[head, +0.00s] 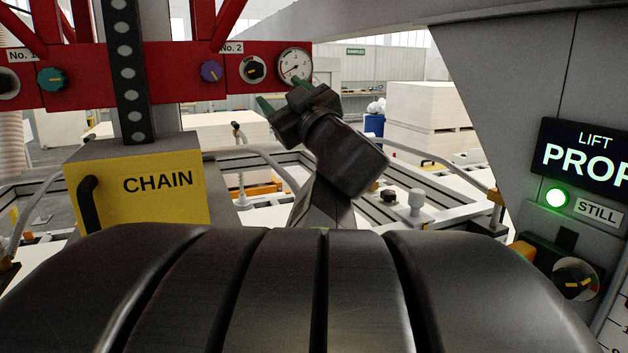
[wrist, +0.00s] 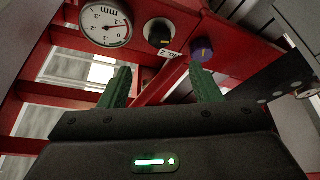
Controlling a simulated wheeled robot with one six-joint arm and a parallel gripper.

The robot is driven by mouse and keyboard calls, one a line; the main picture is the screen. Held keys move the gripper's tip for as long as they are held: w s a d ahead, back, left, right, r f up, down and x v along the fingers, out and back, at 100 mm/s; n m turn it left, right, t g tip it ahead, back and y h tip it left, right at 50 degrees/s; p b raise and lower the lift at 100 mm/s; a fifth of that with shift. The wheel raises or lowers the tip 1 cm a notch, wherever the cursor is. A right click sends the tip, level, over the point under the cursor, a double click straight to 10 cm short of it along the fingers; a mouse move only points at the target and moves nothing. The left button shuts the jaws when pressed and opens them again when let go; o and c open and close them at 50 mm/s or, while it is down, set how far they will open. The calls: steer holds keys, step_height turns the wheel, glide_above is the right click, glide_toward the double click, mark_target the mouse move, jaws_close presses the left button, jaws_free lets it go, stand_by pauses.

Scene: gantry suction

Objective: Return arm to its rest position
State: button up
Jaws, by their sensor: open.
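My gripper (head: 282,103) is in the middle of the head view, raised in front of the red gantry beam (head: 170,78). Its two green fingers are apart with nothing between them. In the wrist view the open fingers of my gripper (wrist: 164,84) point up toward the red beam. The purple knob (wrist: 201,49) is near the right fingertip there, and the black knob (wrist: 159,33) is between and beyond the fingers. The dial gauge (wrist: 105,25) is above the left finger. I cannot tell the exact distance from fingertips to beam.
At right, a grey post carries the LIFT PROP sign (head: 590,163), a lit green lamp (head: 555,198) and a knob (head: 575,279). Grey rails and white panels lie behind my arm.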

mark_target(255, 68)
steer(key=p+x, duration=0.2)
steer(key=x, duration=1)
steer(key=shift+d+p, duration=0.1)
steer(key=shift+p, duration=0.3)
steer(key=shift+w+f+m+h+b, duration=0.1)
steer(key=shift+f+m+h+b, duration=0.15)
steer(key=shift+m+h+b, duration=0.2)
steer(key=shift+s+r+m+t+h+b, duration=0.1)
steer(key=shift+s+m+t+h+b, duration=0.1)
steer(key=shift+m+t, duration=0.3)
steer(key=shift+s+m+t+h+b, duration=0.1)
steer(key=shift+m+t+h+b, duration=0.1)
steer(key=shift+m, duration=0.45)
steer(key=shift+w+m+h, duration=0.15)
steer(key=shift+m+h, duration=0.1)
steer(key=shift+m, duration=0.65)
steer(key=shift+r+m+t+h, duration=0.2)
steer(key=shift+m+t+h, duration=0.3)
steer(key=shift+m, duration=0.6)
steer(key=m+h+p, duration=0.1)
steer(key=m+p, duration=0.1)
steer(key=shift+r+m+h, duration=0.1)
steer(key=shift+m+h, duration=0.2)
steer(key=shift+p, duration=0.45)
steer(key=f+b+v, duration=0.1)
steer(key=b+v, duration=0.4)
steer(key=v, duration=0.8)
steer(key=shift+b, duration=0.35)
steer(key=shift+f, duration=0.15)
